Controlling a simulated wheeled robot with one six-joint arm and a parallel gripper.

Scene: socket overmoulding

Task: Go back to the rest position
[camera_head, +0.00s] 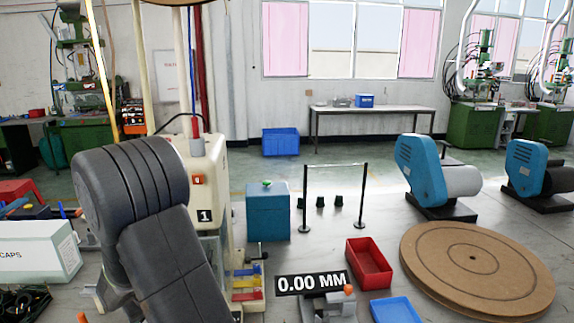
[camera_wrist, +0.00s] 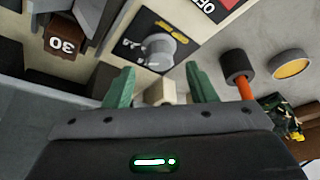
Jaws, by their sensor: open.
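My gripper (camera_wrist: 160,92) shows in the wrist view with its two green fingers spread apart. The fingers are open, with nothing clearly held between them. Beyond them is a machine panel with a grey round knob (camera_wrist: 158,48) on a black plate. A small cream block (camera_wrist: 160,90) shows between the fingers, apart from both as far as I can see. In the head view my dark arm fills the lower left, and my gripper is hidden there.
A cream machine marked 1 (camera_head: 205,190) stands close by my arm. In the wrist view, a black-capped orange lever (camera_wrist: 240,72) is right of the fingers. A red tray (camera_head: 369,264), a blue tray (camera_head: 396,310) and a round brown board (camera_head: 475,268) lie at right.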

